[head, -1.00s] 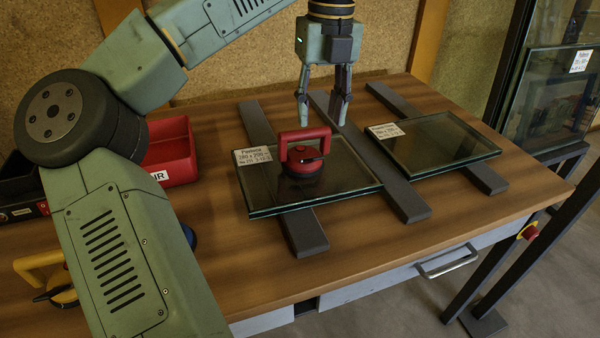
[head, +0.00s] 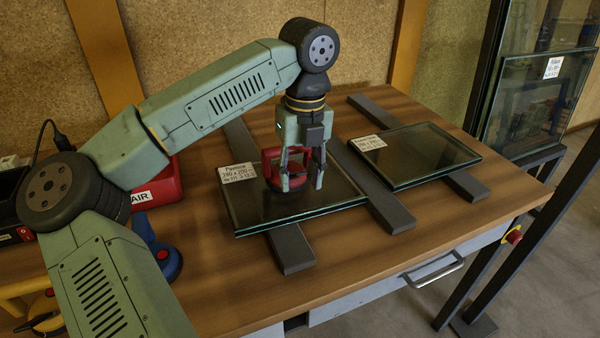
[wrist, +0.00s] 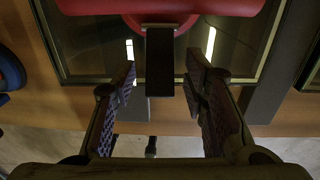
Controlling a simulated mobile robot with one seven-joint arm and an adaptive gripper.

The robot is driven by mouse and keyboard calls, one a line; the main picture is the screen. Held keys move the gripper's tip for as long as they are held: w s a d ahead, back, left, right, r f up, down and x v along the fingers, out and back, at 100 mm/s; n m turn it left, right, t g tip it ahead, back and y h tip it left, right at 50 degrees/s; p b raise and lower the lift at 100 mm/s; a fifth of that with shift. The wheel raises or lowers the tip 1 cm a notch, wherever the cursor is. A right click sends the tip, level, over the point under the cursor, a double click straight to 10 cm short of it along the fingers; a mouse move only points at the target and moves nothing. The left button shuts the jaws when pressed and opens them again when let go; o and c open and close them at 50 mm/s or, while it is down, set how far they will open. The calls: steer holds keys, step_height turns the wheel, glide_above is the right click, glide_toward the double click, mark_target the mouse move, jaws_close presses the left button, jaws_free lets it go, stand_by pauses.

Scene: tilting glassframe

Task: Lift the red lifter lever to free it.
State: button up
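The red lifter (head: 268,167) sits on the near glass pane (head: 345,193), partly hidden behind my gripper in the head view. In the wrist view its red body (wrist: 90,68) fills the top of the picture. A dark lever (wrist: 160,65) juts from it toward the camera. My gripper (head: 302,186) points down at the lifter with its fingers apart. In the wrist view the lever lies between the two open fingers (wrist: 160,84), with a visible gap on each side. I cannot tell whether the fingertips are level with the lever.
A second glass pane (head: 425,152) lies to the right. Dark support bars (head: 292,250) run under the panes on the wooden table (head: 370,265). A red bin (head: 165,185), a blue lifter (head: 168,262) and a yellow handle (head: 20,287) are at the left. The table front is clear.

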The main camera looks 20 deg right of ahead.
steer(key=shift+c, duration=0.6)
jaws_close()
steer(key=shift+r, duration=0.1)
steer(key=shift+w+r+g+p, duration=0.2)
steer(key=shift+r+g+p, duration=0.25)
steer(key=shift+p, duration=0.4)
steer(key=shift+f+g, duration=0.2)
steer(key=shift+g, duration=0.05)
steer(key=shift+f, duration=0.1)
steer(key=shift+o, duration=0.6)
jaws_free()
